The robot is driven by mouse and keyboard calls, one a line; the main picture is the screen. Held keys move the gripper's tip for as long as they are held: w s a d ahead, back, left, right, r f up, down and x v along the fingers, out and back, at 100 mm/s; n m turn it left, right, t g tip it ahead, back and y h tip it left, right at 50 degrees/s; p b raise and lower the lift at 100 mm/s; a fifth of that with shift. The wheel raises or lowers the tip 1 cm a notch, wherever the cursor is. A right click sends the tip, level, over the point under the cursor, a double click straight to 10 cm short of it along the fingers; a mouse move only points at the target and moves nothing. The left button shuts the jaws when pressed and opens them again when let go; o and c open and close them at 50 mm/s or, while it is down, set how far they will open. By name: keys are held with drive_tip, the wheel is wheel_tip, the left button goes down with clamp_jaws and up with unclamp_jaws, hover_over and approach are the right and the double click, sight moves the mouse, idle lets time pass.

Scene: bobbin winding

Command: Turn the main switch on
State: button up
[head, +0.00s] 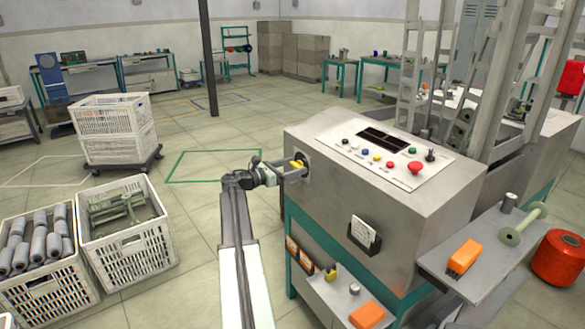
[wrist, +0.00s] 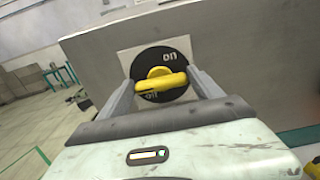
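The main switch (wrist: 160,62) is a round black dial with a yellow handle (wrist: 160,80), on a pale square plate on the machine's side. The handle lies almost level in the wrist view. Pale lettering shows above and below it; the upper mark looks like "on" turned over, and the lower is partly covered. My gripper (wrist: 162,82) is open, with one finger beyond each end of the handle. I cannot tell if the fingers touch it. In the head view my gripper (head: 295,171) is at the machine's left face, by the yellow handle (head: 297,163).
The grey machine (head: 335,200) has a sloped panel with coloured buttons and a red knob (head: 415,167). A shelf (head: 470,250) with an orange block juts out at right. White crates (head: 130,240) stand at left.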

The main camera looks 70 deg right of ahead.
drive_tip(key=c, duration=0.8)
drive_tip(key=m, duration=0.9)
drive_tip(key=shift+s+a+f, duration=0.1)
drive_tip(key=m, duration=0.4)
drive_tip(key=shift+f+m, duration=0.1)
drive_tip(key=shift+m, duration=2.4)
